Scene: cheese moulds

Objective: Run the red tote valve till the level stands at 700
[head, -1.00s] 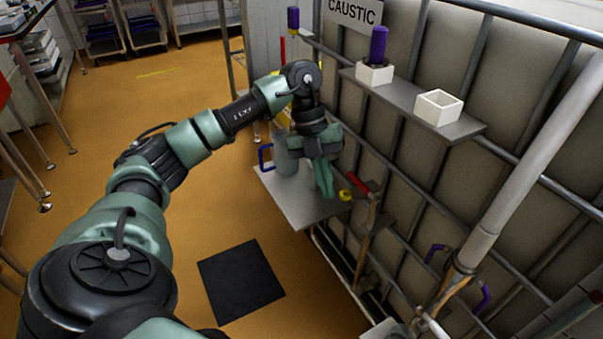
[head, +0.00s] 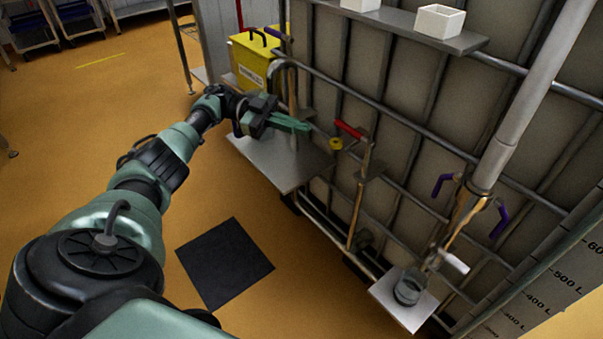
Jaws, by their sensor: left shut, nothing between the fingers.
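The valve with the red handle (head: 349,129) sits on a pipe at the front of the large caged tote (head: 400,95). A small yellow part (head: 336,144) is just below and left of the handle. My left gripper (head: 306,127) is shut and empty, its green fingers pointing right toward the valve, a short gap from the yellow part. The level scale (head: 555,287) at the lower right shows marks from about 300 to 600 L. The 700 mark is outside the view, and I cannot make out the liquid level. My right gripper is not in view.
A grey shelf (head: 285,175) lies below my left gripper. A yellow bin (head: 255,62) stands behind it. A glass vessel (head: 407,291) stands on a low plate (head: 425,312) below a white-handled tap (head: 455,262). White boxes (head: 439,21) sit on the upper ledge. A dark mat (head: 224,264) lies on open floor.

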